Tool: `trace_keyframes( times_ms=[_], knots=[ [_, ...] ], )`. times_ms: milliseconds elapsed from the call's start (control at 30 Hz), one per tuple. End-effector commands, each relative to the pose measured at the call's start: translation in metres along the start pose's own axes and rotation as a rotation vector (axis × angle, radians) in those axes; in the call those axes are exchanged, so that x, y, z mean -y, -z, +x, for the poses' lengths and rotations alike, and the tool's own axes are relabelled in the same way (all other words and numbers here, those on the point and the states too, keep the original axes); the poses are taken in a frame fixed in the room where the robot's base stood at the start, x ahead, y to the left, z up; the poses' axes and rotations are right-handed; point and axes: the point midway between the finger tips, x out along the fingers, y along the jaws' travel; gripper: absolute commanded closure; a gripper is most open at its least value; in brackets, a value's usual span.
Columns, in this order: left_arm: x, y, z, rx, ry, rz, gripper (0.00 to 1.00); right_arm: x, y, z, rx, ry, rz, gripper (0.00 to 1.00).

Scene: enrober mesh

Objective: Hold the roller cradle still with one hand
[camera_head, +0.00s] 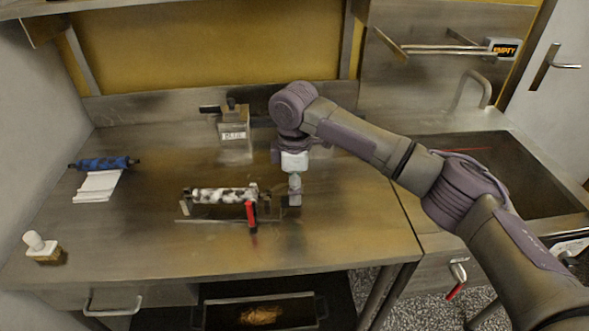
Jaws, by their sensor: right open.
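The roller cradle (184,207) stands on the metal worktop, left of the picture's middle. A white roller with dark blotches (222,196) lies across it. A red handle (250,214) stands at its right front. My right gripper (295,200) points down just right of the cradle's right end. It is open, and nothing shows between its fingers. The fingers look close to the cradle's end, but I cannot tell whether they touch it. My left gripper is out of view.
A blue roller (104,163) with a white sheet (97,186) lies at the left. A white-knobbed stamp-like object (41,247) stands near the front left. A metal block with a label (235,140) stands behind the cradle. A sink (500,170) is at the right. The front worktop is clear.

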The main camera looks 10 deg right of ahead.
Motion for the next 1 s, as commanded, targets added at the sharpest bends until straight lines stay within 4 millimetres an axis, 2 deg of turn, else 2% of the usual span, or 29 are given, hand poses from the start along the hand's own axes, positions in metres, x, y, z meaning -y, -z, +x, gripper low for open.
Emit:
trace_keyframes(
  times_ms=[100,300,700,1000],
  knots=[
    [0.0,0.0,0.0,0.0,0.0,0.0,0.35,0.0,0.0,0.022,0.0,0.002,0.001,0.46],
    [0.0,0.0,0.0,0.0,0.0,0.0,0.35,0.0,0.0,0.044,-0.001,0.0,0.001,0.46],
    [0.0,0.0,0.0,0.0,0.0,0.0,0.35,0.0,0.0,0.05,-0.002,0.0,0.001,0.46],
    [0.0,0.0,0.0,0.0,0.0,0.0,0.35,0.0,0.0,0.05,-0.002,-0.001,0.001,0.96]
  ],
)
